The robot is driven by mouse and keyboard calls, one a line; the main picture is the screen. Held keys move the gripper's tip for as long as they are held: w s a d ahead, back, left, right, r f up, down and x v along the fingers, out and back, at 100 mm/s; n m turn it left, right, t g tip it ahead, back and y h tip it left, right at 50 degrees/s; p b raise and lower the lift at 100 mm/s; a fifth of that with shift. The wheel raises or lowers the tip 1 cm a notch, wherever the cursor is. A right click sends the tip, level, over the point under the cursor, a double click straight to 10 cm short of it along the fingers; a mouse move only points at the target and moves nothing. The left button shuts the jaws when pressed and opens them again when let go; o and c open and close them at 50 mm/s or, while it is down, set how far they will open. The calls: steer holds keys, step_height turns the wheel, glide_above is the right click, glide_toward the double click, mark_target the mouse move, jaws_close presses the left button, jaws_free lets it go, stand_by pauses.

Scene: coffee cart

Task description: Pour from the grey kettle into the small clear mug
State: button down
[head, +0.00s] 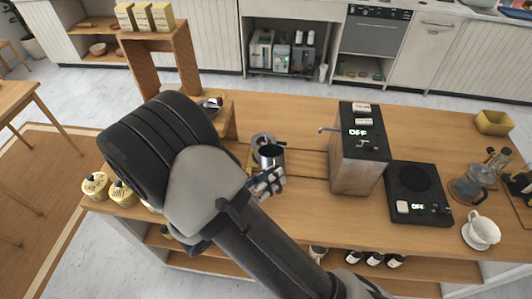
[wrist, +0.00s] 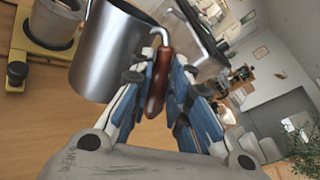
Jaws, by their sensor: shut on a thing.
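The grey kettle (head: 271,154) is a brushed-metal vessel with an open top, held above the wooden counter. In the wrist view the kettle (wrist: 108,52) fills the upper left, and its red-brown handle (wrist: 160,82) lies between my fingers. My gripper (head: 268,182) is shut on that handle; its blue and white fingers also show in the wrist view (wrist: 161,90). A small, pale cup (head: 262,138), perhaps the clear mug, stands just behind the kettle. It also shows at the wrist view's upper left (wrist: 55,22). The kettle partly hides it, and its contents are unclear.
A tall dispenser (head: 354,170) marked OFF stands right of the kettle, beside a black hot plate (head: 418,190). A glass pot (head: 472,186) and a white cup (head: 481,231) are farther right. Yellow jars (head: 96,186) and a wooden shelf (head: 181,48) are left.

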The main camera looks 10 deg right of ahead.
steer(key=shift+s+f+m+t+h+b, duration=0.1)
steer(key=shift+f+m+t+h+b, duration=0.25)
steer(key=shift+f+b, duration=0.85)
steer(key=shift+s+f+m+t+h+b, duration=0.1)
steer(key=shift+f+m+b, duration=0.45)
steer(key=shift+b, duration=1.15)
steer(key=shift+s+f+m+t+h+b, duration=0.1)
steer(key=shift+f+m+t+h+b, duration=0.2)
steer(key=shift+f+b, duration=0.95)
steer(key=shift+r, duration=0.3)
step_height(320, 180, up, 5)
steer(key=p, duration=0.4)
steer(key=shift+f, duration=0.1)
